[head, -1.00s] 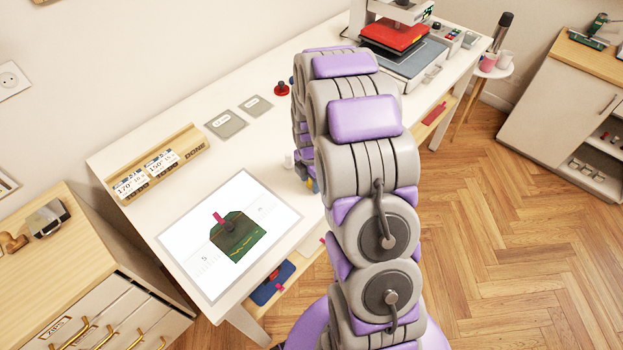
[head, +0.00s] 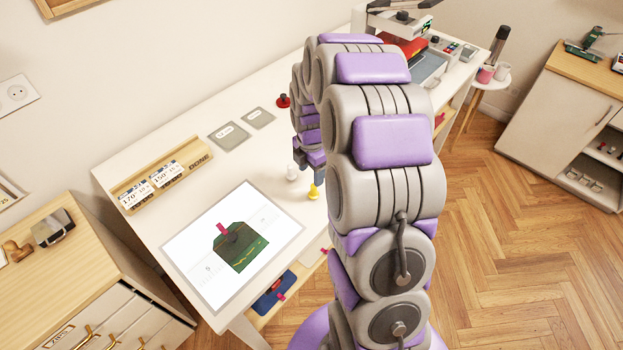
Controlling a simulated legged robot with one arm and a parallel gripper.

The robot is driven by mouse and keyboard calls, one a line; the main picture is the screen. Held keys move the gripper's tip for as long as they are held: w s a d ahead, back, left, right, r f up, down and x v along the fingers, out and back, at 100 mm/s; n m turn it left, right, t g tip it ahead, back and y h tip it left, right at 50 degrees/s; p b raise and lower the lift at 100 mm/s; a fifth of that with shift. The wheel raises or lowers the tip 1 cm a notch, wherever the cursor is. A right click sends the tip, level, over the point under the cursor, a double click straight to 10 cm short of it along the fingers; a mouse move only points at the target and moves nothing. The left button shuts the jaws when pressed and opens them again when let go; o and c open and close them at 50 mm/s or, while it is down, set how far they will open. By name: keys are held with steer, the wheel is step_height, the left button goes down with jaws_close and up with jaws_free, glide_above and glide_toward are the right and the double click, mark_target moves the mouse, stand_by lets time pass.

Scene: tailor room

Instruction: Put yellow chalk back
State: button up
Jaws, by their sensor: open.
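The yellow chalk (head: 314,191), a small piece with a wider base, stands on the white table (head: 180,222) near its front edge. A white piece of similar shape (head: 292,173) stands just behind and left of it. A red piece with a dark base (head: 283,101) is farther back. My gripper (head: 310,168) hangs low over the table, just behind the yellow chalk; it looks empty and apart from the chalk. My arm hides part of the gripper and the table to its right.
A lit panel with a green pocket shape (head: 240,240) lies at the table's left front. A wooden holder marked DONE (head: 165,180) and two grey squares (head: 229,135) lie along the wall. A heat press (head: 405,45) stands at the far end.

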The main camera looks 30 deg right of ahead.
steer(key=s+a+r+m, duration=0.5)
steer(key=s+r, duration=0.1)
steer(key=s, duration=0.2)
steer(key=s+a+r+m, duration=0.5)
steer(key=s+r, duration=0.2)
steer(key=s, duration=0.1)
steer(key=s+a+r+m+g, duration=0.1)
steer(key=s+a+m, duration=0.1)
steer(key=s+m, duration=0.3)
steer(key=s+a+r+m, duration=0.1)
steer(key=s+m, duration=0.4)
steer(key=s, duration=0.6)
steer(key=shift+s+a+g, duration=0.15)
steer(key=shift+a+g, duration=0.2)
steer(key=shift+g, duration=0.05)
steer(key=shift+r, duration=0.1)
